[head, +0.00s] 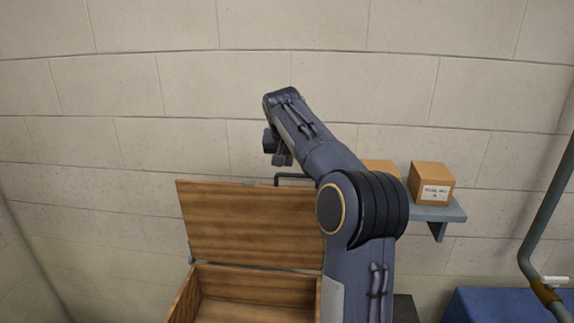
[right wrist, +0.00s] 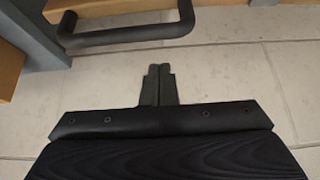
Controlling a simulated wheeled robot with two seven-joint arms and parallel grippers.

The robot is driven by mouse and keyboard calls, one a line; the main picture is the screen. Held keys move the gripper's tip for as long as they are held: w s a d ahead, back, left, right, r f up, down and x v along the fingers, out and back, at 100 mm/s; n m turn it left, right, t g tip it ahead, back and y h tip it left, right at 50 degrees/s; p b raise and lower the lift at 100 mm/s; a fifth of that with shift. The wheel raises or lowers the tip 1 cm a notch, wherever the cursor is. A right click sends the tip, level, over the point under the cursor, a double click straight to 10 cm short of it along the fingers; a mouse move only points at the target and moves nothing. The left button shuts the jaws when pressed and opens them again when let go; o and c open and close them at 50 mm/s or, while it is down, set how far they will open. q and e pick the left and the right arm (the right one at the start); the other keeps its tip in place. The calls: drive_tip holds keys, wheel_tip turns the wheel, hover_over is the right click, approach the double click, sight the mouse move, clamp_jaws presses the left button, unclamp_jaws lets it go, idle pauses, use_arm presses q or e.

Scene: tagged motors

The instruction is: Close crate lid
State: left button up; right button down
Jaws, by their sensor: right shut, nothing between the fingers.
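The wooden crate (head: 186,299) stands at the bottom of the head view, its inside partly visible and its right part hidden behind my right arm. Its lid (head: 245,222) is open, standing up at the back edge and leaning slightly backward. A dark handle (head: 290,177) shows at the lid's top edge, and a dark bar handle (right wrist: 125,36) crosses the top of the right wrist view. My right gripper (head: 278,152) is above the lid, near the handle. In the right wrist view its fingers (right wrist: 157,78) are together, empty, and apart from the handle. My left gripper is out of view.
A wall shelf (head: 440,212) on the right holds cardboard boxes (head: 431,182). A pipe (head: 548,215) runs at the far right, above a blue surface (head: 490,305). The block wall (head: 180,85) is close behind the crate. Space left of the lid is free.

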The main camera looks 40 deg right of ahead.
drive_tip(key=shift+s+a+f, duration=0.25)
drive_tip(key=shift+s+a, duration=0.7)
drive_tip(key=shift+a, duration=0.2)
